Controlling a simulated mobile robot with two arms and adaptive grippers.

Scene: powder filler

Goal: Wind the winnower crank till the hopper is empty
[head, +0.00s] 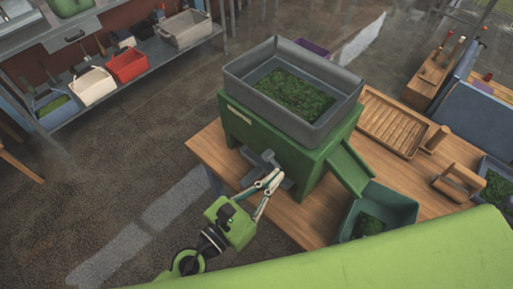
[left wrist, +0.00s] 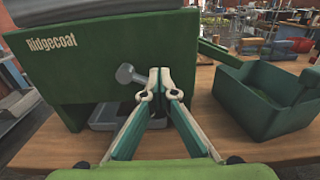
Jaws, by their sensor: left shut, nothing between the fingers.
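The green winnower (head: 240,127) stands on the wooden table, with "Ridgecoat" lettering on its body (left wrist: 100,60) in the left wrist view. Its grey hopper (head: 348,100) on top holds a layer of leafy green material (head: 290,92). The grey crank (left wrist: 128,74) sticks out of the front face; its lower part is partly hidden behind my fingers. My left gripper (head: 276,180) is shut and empty in front of the crank, its fingertips (left wrist: 163,92) just right of the crank's knob. I cannot tell whether they touch it. My right gripper is not in view.
A green chute (head: 350,167) slopes to a green bin (head: 398,207) holding some green material. A grey tray (left wrist: 103,115) sits under the winnower. A ridged wooden tray (head: 392,121) and a wooden stand (head: 459,181) are at the right. A shelf with bins (head: 127,66) stands far left.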

